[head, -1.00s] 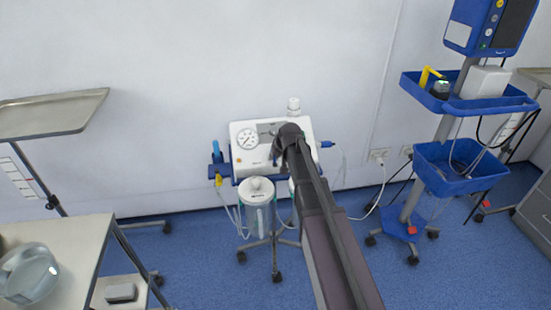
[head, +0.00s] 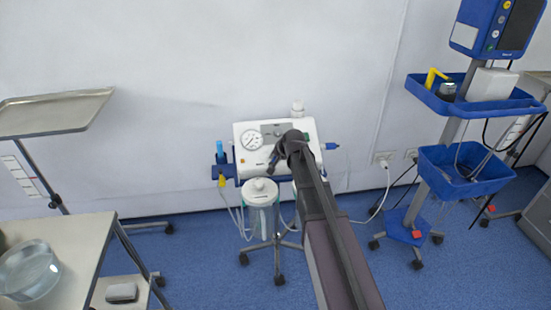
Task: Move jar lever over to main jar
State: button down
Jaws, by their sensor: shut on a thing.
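A white suction unit (head: 305,130) with a round gauge (head: 252,140) stands against the wall on a wheeled stand. A clear jar with a white lid (head: 261,205) hangs below its left part. A second jar below the right part is mostly hidden by my arm. My gripper (head: 274,160) is small and dark at the unit's lower front, above and slightly right of the left jar's lid. It is shut on what appears to be the jar lever, which is too small and covered to make out.
A blue holder (head: 220,155) and tubing are at the unit's left. A trolley with blue trays (head: 465,165) and cables stands right. A steel table with a glass bowl (head: 28,272) is at lower left. Blue floor is open between them.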

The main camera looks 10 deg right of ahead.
jog(key=shift+w+d+r, duration=0.1)
jog(key=shift+w+d, duration=0.05)
jog(key=shift+w, duration=0.2)
jog(key=c, duration=0.7)
grip_release()
jog(key=shift+s, duration=0.15)
jog(key=shift+n, duration=0.3)
